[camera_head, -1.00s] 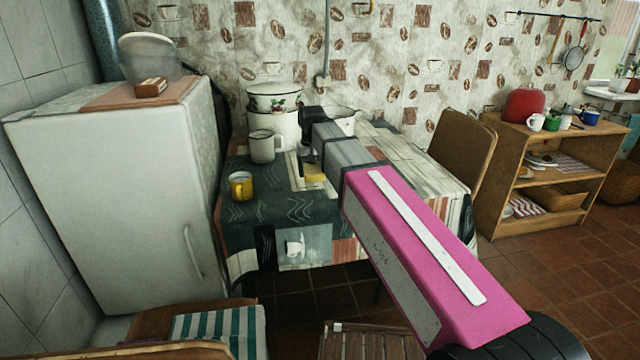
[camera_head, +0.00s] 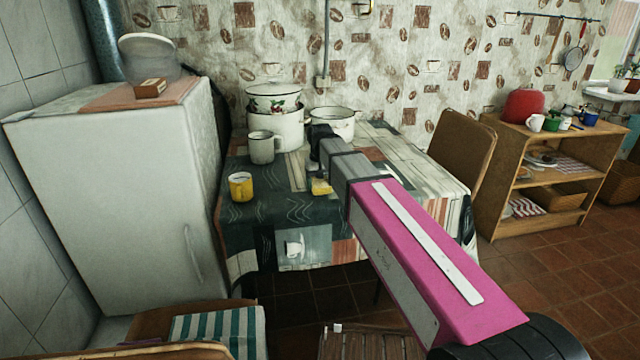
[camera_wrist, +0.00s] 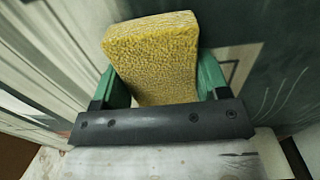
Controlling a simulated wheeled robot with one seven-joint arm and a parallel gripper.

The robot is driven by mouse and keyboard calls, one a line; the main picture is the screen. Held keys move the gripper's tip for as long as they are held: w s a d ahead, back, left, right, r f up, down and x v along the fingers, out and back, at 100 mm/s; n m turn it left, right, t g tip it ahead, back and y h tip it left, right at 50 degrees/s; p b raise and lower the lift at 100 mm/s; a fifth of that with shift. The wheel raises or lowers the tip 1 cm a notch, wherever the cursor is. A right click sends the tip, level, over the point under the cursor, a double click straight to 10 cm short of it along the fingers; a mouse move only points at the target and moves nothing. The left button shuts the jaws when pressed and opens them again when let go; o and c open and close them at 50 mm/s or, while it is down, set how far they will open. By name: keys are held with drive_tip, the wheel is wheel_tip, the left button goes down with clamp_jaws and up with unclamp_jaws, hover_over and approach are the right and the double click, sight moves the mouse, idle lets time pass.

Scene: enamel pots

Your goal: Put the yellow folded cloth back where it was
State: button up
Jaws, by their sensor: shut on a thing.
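The yellow folded cloth (camera_wrist: 150,62) looks like a thick, porous, sponge-like block in the wrist view. My gripper (camera_wrist: 158,72) is shut on it, with a green finger on each side. In the head view the cloth (camera_head: 320,187) shows as a small yellow patch beneath the end of my arm, over the patterned table (camera_head: 262,212). I cannot tell whether it touches the tabletop. My arm hides much of the gripper there.
A white mug (camera_head: 262,148), a lidded pot (camera_head: 272,112) and an open pot (camera_head: 333,122) stand behind. A fridge (camera_head: 115,190) borders the table's left, a chair (camera_head: 460,150) its right.

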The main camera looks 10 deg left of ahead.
sight(320, 181)
drive_tip(key=shift+f, duration=0.1)
drive_tip(key=o, duration=1)
drive_tip(key=shift+c, duration=0.2)
wheel_tip(320, 181, up, 12)
